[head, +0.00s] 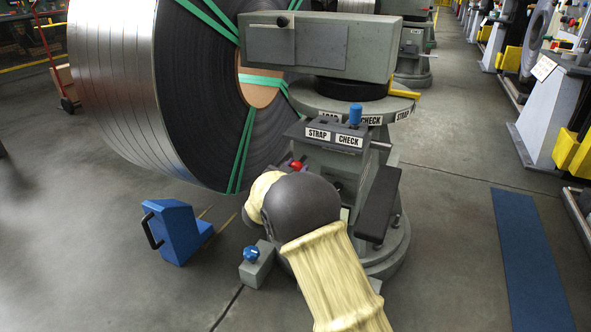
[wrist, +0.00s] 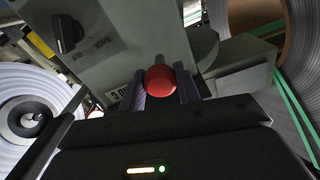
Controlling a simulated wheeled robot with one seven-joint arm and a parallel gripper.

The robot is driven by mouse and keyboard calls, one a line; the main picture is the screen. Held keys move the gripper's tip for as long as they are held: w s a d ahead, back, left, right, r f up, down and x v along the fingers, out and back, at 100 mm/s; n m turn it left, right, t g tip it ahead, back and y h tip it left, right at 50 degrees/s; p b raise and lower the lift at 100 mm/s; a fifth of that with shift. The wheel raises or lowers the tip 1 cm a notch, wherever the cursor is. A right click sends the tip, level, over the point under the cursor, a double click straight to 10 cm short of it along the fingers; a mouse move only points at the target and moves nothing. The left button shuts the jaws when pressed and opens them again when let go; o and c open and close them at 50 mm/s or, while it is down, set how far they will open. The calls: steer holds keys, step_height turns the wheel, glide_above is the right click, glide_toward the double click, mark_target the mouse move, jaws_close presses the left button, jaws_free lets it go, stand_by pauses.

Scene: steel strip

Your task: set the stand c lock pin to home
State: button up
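A red ball knob (wrist: 161,79) on a short grey stem sticks out of the grey stand housing (wrist: 120,60); I cannot read a label that names it as the stand C lock pin. My gripper (wrist: 161,90) has one dark finger on each side of the knob. The knob fills the gap between them, but whether the fingers press on it I cannot tell. In the head view a red knob (head: 296,166) shows at the stand's left side, just beyond my cream and dark grey arm, which hides the gripper.
A large strapped steel coil (head: 190,90) hangs close on the left of the stand. A blue-topped pin (head: 355,114) stands by the "STRAP CHECK" plate. A blue knob (head: 250,254) and a blue block (head: 172,232) are low at left. A black dial (wrist: 67,32) sits on the housing.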

jaws_close()
steer(key=shift+w+d+r+p, duration=0.15)
steer(key=shift+w+d+p, duration=0.05)
steer(key=shift+w+p, duration=0.35)
steer(key=shift+p+x, duration=0.85)
steer(key=shift+x, duration=0.7)
steer(key=o, duration=0.6)
jaws_free()
steer(key=shift+d+f, duration=0.1)
steer(key=shift+f, duration=0.1)
